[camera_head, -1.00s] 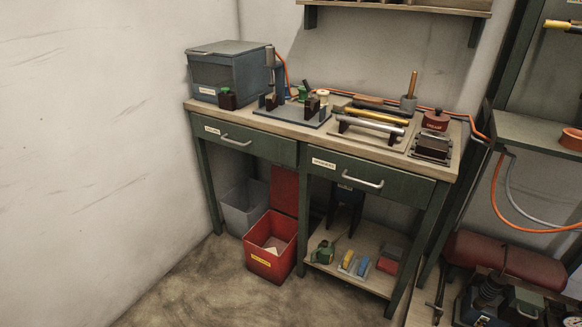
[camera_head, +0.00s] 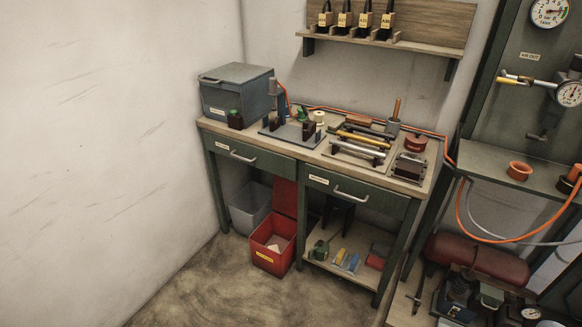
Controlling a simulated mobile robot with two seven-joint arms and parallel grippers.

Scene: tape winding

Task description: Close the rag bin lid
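The red rag bin (camera_head: 270,256) stands on the floor under the left half of the workbench, with a yellow label on its front. Its red lid (camera_head: 284,197) stands raised and upright at the back of the bin, so the bin is open. Something pale, like cloth, lies inside. The bench edge and drawer are above the lid and may hide its top. Neither of my grippers shows in the head view.
A grey bin (camera_head: 249,208) stands behind and left of the red bin. The workbench (camera_head: 316,156) with two drawers overhangs both. A lower shelf (camera_head: 345,262) with small items is to the right. The floor (camera_head: 205,285) in front is clear.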

